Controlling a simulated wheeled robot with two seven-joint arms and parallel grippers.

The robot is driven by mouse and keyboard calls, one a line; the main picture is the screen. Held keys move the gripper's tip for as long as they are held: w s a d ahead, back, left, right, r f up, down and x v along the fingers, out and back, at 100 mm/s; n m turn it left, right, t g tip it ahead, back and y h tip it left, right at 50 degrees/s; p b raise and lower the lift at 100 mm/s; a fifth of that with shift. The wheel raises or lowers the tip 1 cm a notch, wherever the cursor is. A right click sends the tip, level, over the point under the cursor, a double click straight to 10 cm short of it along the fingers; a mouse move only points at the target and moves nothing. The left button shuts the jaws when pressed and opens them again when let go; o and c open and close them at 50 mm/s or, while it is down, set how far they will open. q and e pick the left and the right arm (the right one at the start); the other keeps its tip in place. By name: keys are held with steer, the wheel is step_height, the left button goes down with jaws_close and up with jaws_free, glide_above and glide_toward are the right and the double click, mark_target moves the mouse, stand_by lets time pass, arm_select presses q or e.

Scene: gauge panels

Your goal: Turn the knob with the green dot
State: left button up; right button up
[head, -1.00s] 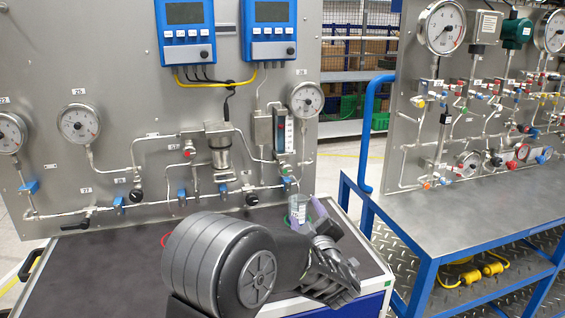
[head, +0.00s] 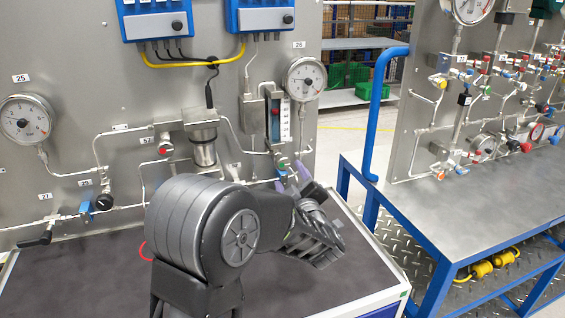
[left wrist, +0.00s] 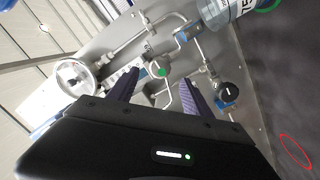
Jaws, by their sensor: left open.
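The knob with the green dot (left wrist: 158,70) is on a pipe of the steel panel and lies between my fingers in the left wrist view. In the head view, a small green spot (head: 283,162) below the flow meter appears to be this knob. My left gripper (left wrist: 160,78) is open, its two purple-lined fingers spread on either side of the knob, with nothing held. I cannot tell how far the tips are from it. In the head view, the left gripper (head: 298,178) reaches toward the panel, its fingers partly hidden by my wrist.
A red-dot knob (head: 164,150), a black knob (head: 104,201) and gauges (head: 305,78) share the panel. In the left wrist view, a black knob (left wrist: 228,92) and a clear labelled vessel (left wrist: 222,10) are close by. The dark bench top (head: 80,280) is mostly clear.

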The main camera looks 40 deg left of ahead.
mark_target(284, 165)
arm_select(q)
steer(key=p+x, duration=0.1)
steer(key=x, duration=0.6)
steer(key=shift+w+a+p, duration=0.25)
steer(key=shift+a+p, duration=0.05)
steer(key=shift+p, duration=0.1)
steer(key=shift+c, duration=0.4)
